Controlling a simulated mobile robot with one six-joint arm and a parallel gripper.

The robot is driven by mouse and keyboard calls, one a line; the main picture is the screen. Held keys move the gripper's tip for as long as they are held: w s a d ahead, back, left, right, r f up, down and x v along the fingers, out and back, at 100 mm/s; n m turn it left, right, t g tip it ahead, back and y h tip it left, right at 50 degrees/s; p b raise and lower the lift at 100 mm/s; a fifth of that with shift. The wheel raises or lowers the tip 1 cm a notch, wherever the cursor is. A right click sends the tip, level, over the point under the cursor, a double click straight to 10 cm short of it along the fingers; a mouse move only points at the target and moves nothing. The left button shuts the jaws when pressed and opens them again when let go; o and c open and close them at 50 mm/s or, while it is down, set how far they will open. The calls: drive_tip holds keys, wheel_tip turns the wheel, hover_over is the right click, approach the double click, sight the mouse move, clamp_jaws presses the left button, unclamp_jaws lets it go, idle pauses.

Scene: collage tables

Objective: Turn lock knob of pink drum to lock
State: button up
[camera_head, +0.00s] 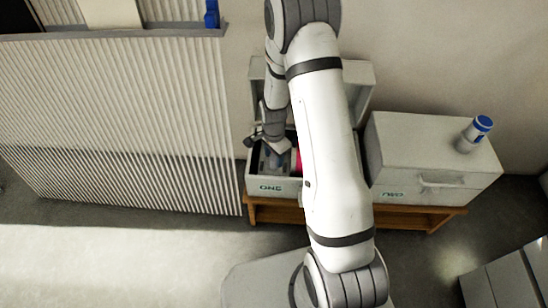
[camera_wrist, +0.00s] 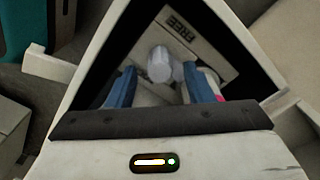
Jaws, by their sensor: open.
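The pink drum shows in the head view only as a small pink patch (camera_head: 298,161) inside the open box marked ONE, mostly hidden by my arm. In the wrist view, a bit of pink (camera_wrist: 219,98) shows beside the right finger. A pale, rounded knob (camera_wrist: 159,66) shows between and just beyond my blue fingertips. A light plate (camera_wrist: 205,50) behind it carries the word FREE, upside down. My gripper (camera_wrist: 162,78) is open, with a finger on either side of the knob; I cannot tell if they touch it. In the head view, my gripper (camera_head: 277,150) reaches down into the box.
The open box (camera_head: 265,187) has its lid raised behind and stands on a wooden bench (camera_head: 400,217). A closed box (camera_head: 430,150) beside it carries a blue-capped cylinder (camera_head: 468,138). A ribbed white panel (camera_head: 120,120) stands close on the left.

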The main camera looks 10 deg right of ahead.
sight(273, 159)
wheel_tip(273, 159, up, 5)
drive_tip(key=shift+r+p, duration=0.2)
drive_tip(key=shift+p, duration=0.45)
